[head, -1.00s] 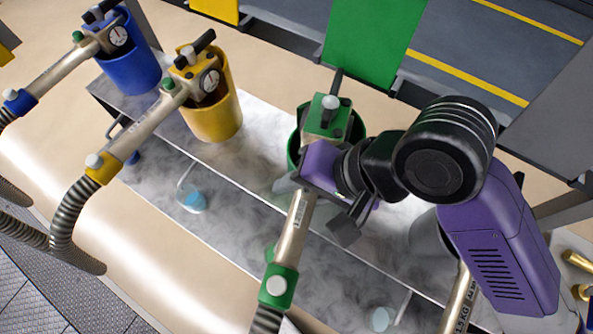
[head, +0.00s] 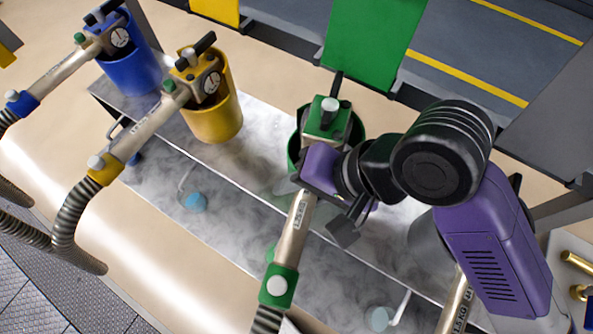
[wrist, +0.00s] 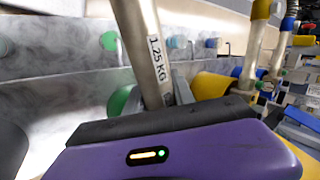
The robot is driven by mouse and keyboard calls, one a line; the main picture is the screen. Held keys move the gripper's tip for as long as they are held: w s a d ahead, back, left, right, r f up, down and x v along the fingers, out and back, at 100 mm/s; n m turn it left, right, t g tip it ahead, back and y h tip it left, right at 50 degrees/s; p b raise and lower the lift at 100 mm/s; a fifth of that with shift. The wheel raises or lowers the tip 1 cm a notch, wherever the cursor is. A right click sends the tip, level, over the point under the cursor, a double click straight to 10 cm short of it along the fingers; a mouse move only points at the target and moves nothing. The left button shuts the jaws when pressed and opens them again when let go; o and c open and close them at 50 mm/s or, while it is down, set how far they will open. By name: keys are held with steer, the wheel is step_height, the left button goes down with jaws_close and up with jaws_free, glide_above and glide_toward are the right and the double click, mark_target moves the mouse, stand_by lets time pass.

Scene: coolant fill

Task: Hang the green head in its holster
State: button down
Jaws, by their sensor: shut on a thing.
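The green head (head: 327,122) sits at the top end of a metal tube (head: 294,232) with a green collar (head: 279,286) and a hose below. The green holster (head: 356,130) is a round cup behind and under the head; the head covers much of its mouth, so I cannot tell how deep the head sits. My gripper (head: 308,190) is shut on the tube just below the head, and its purple body hides part of it. In the wrist view the tube (wrist: 146,50), labelled 1.25 KG, stands between the fingers.
A yellow cup (head: 214,118) and a blue cup (head: 130,68) to the left each hold a head with a hose. A green panel (head: 368,45) stands behind the green cup. Another metal tube (head: 457,300) is at the lower right, close to my arm.

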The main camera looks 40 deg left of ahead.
steer(key=shift+f+b, duration=0.95)
steer(key=shift+f, duration=0.85)
steer(key=c, duration=1)
jaws_free()
steer(key=shift+o, duration=0.2)
steer(key=v, duration=0.7)
steer(key=shift+d+r+b, duration=0.15)
steer(key=shift+r+b, duration=0.15)
steer(key=shift+r, duration=0.05)
steer(key=shift+w, duration=0.15)
